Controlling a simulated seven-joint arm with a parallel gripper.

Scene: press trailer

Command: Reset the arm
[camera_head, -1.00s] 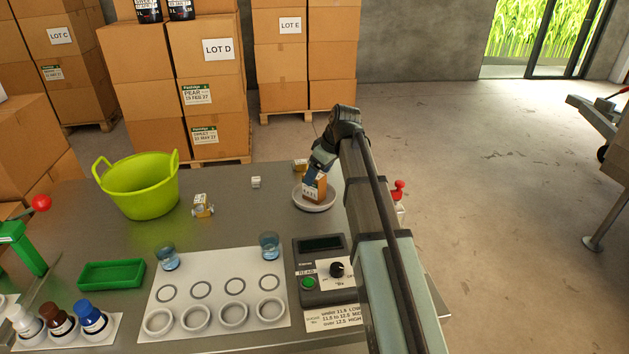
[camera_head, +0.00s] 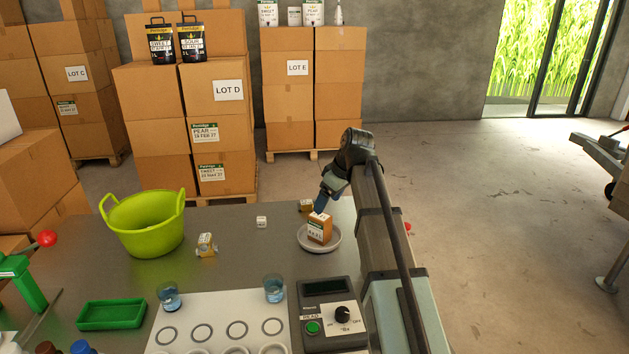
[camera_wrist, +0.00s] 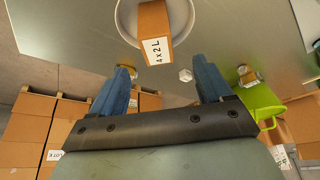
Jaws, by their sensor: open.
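My gripper (camera_head: 326,200) is open and empty in the head view, above the far part of the steel table, just behind a small brown carton. In the wrist view my gripper (camera_wrist: 165,85) shows two blue fingers spread apart with nothing between them. The brown carton (camera_head: 319,229) stands in a shallow white dish (camera_head: 304,243). The carton also shows in the wrist view (camera_wrist: 154,22), with a "4 x 2 L" label, beyond the fingertips and apart from them. My arm stretches along the right side of the table in the head view.
A green tub (camera_head: 146,237), a small boxy item (camera_head: 206,245), a white cube (camera_head: 261,222) and another small box (camera_head: 306,205) stand on the table. Two glasses of blue liquid, a green tray (camera_head: 111,315) and a meter (camera_head: 331,313) are nearer. Stacked cartons stand behind.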

